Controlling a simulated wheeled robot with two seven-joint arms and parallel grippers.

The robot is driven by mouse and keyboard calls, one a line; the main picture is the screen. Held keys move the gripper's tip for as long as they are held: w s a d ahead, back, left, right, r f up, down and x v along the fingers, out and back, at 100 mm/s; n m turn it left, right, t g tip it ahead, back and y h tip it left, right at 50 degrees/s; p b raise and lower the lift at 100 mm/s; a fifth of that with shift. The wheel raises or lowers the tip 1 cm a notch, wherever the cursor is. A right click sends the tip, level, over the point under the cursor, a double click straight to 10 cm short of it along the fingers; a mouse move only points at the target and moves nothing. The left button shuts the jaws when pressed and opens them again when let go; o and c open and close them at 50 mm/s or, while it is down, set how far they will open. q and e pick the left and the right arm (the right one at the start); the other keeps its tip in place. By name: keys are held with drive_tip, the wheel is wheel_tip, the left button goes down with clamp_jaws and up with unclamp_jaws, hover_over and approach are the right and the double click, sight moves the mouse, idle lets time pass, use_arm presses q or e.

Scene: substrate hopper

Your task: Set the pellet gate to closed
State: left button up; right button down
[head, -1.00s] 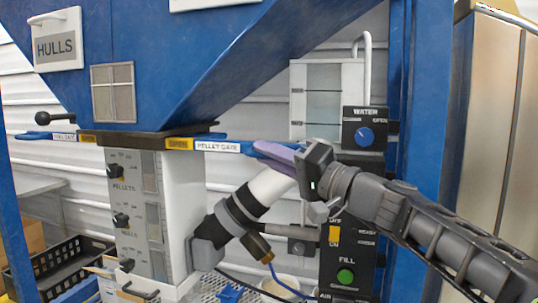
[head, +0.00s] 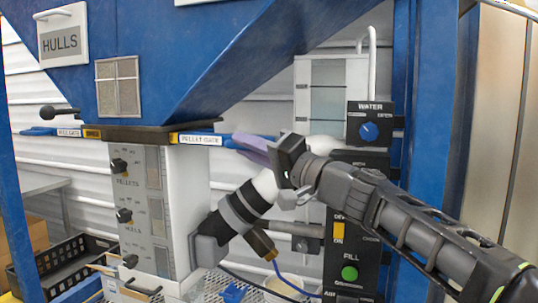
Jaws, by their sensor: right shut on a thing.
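The pellet gate is a blue slide bar with a white PELLET GATE label (head: 200,140) and a yellow patch beside it. It sticks out to the right from under the blue hopper (head: 205,60). Only a narrow part of the yellow patch shows at the dark gate frame. My right gripper (head: 251,147) is shut on the outer right end of this bar. Its purple fingers hide part of that end. My left gripper is not in view.
A second blue gate bar with a white label (head: 68,132) sticks out to the left. Below stands a white panel with PELLETS and HULLS knobs (head: 143,205). A WATER control (head: 370,130) and a FILL box (head: 350,255) stand close to my right arm.

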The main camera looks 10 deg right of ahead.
drive_tip(key=shift+w+a, duration=0.45)
drive_tip(key=shift+a, duration=0.35)
drive_tip(key=shift+r, duration=0.1)
drive_tip(key=c, duration=1.4)
unclamp_jaws()
drive_tip(key=shift+w+a, duration=0.15)
drive_tip(key=shift+a, duration=0.05)
drive_tip(key=shift+c, duration=0.2)
drive_tip(key=shift+o, duration=0.2)
